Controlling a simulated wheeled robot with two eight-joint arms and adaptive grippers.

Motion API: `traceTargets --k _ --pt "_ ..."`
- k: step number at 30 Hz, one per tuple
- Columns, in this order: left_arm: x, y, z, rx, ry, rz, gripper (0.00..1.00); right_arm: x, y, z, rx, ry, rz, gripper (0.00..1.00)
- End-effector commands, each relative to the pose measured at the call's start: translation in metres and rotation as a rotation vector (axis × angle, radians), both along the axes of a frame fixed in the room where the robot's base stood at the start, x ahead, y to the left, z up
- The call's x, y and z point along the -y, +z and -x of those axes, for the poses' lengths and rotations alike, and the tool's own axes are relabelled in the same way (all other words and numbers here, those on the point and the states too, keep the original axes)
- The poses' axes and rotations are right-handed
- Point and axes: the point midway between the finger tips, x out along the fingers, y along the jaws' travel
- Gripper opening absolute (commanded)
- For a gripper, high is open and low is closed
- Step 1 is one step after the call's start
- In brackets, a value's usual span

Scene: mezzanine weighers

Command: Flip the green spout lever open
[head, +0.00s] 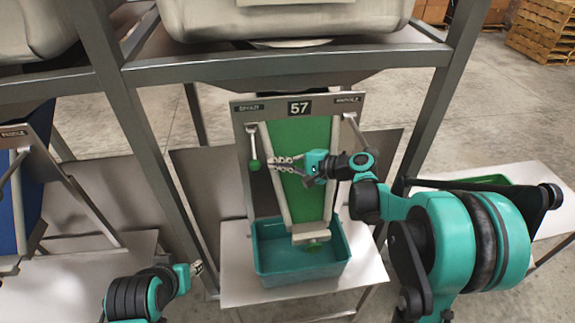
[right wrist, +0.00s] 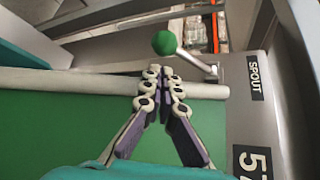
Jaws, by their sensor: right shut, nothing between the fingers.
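The green spout lever (head: 254,146) is a thin metal rod with a green ball at its end, on the left side of the panel numbered 57. It hangs down in the head view. In the right wrist view its green ball (right wrist: 164,42) is just beyond the fingertips, beside the SPOUT label (right wrist: 256,76). My right gripper (head: 273,164) is shut and empty, over the green chute, its tips pointing left at the ball with a small gap. My left gripper (head: 197,268) is low at the left, away from the lever; its finger state is unclear.
A teal bin (head: 302,272) stands on a pale table (head: 238,283) under the chute. A second lever (head: 354,131) is on the panel's right side. Grey frame posts (head: 150,150) flank the panel. A blue chute (head: 8,215) is at far left.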

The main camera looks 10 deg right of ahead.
Motion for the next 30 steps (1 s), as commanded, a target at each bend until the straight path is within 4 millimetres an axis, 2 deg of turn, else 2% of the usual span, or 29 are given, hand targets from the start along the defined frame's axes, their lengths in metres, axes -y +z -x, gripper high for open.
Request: traceTargets --k 3,9,30 --pt "0.0 -0.003 0.0 0.0 0.0 0.0 0.4 -0.016 -0.007 -0.01 0.001 0.002 0.001 0.0" --pt "0.0 -0.005 0.0 0.0 0.0 0.0 0.4 -0.03 -0.012 -0.02 0.0 -0.001 0.0 0.0" --pt "0.0 0.001 0.0 0.0 0.0 0.0 0.4 -0.032 -0.007 -0.018 -0.049 0.0 0.002 0.0"
